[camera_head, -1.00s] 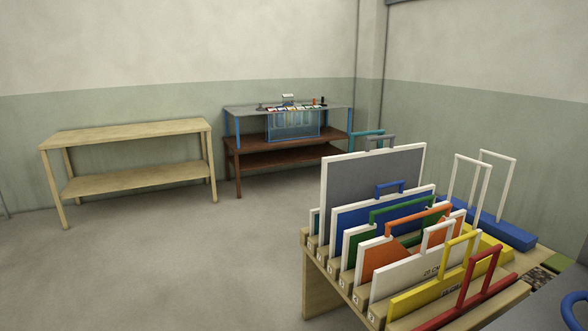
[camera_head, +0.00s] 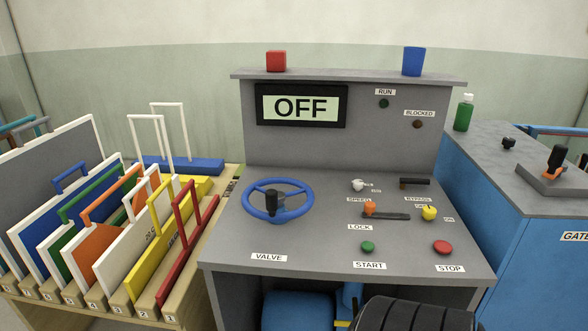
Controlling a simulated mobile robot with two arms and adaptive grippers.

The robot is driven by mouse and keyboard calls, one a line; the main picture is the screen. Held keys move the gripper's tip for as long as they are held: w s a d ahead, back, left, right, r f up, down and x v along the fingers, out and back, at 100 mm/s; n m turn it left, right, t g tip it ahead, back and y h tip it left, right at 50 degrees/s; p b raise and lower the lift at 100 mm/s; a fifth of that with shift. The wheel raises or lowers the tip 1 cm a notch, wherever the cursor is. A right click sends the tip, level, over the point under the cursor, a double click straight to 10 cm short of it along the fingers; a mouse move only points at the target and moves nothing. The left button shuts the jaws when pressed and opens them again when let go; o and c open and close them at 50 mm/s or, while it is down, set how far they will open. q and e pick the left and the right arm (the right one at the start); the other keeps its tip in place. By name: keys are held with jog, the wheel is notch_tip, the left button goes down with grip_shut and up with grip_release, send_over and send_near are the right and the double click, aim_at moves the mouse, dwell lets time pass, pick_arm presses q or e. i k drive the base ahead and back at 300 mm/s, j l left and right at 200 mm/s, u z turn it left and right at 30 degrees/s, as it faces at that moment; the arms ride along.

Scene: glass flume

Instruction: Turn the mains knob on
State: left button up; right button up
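A control desk (camera_head: 320,233) stands in front of me with a display (camera_head: 300,105) that reads OFF. On its right part is a yellow knob (camera_head: 429,213) with an ON label beside it; a small label behind it is too small to read. I see no label naming the mains, so I cannot tell for certain that this is the mains knob. A pale knob (camera_head: 358,185) sits above a SPEED label. Neither of my grippers is in view.
A blue valve wheel (camera_head: 252,206), orange lock knob (camera_head: 370,208), black bypass lever (camera_head: 415,182), green start button (camera_head: 367,247) and red stop button (camera_head: 442,247) share the desk. Framed plates stand in a rack (camera_head: 147,303) at left. A blue cabinet (camera_head: 490,235) stands right.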

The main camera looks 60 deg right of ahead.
aim_at(429, 212)
jog(key=z, duration=2.25)
jog(key=i+l+u, duration=0.25)
jog(key=l+u, duration=0.25)
jog(key=l, duration=0.1)
